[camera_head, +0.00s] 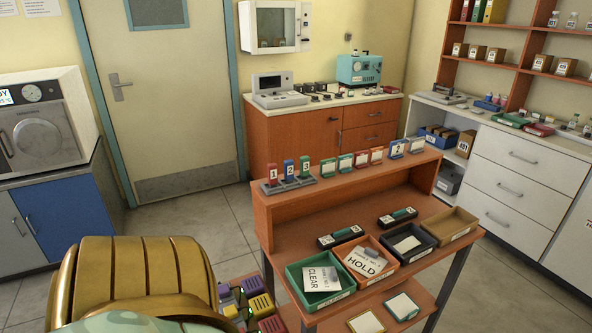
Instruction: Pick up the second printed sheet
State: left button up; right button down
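One printed sheet reading CLEAR (322,279) lies in the green tray (345,294) at the front left of the wooden desk. Another printed sheet reading HOLD (365,262) lies in the orange-brown tray (389,269) just right of it, tilted in the picture. The smaller print on both is too small to read surely, so I cannot tell which is the second. A blank-looking white card (407,244) lies in the black tray (431,246). Neither of my grippers shows in the head view.
A brown tray (471,230) ends the tray row. Two dark holders (340,237) (398,216) sit behind the trays. Numbered holders (289,172) and small cards line the raised shelf (330,184). Framed pads (402,306) lie below the front edge. Colored boxes (258,305) stand at left.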

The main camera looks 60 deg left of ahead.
aim_at(320, 279)
jog(key=i+u, duration=0.25)
jog(key=u, duration=0.2)
jog(key=i+l+u, duration=0.15)
jog(key=u, duration=0.3)
jog(key=i+l+u, duration=0.2)
jog(key=u, duration=0.2)
jog(key=i+l+u, duration=0.15)
jog(key=l+u, duration=0.15)
jog(key=u, duration=0.15)
jog(key=i+l+u, duration=0.1)
jog(key=l+u, duration=0.2)
jog(key=u, duration=0.15)
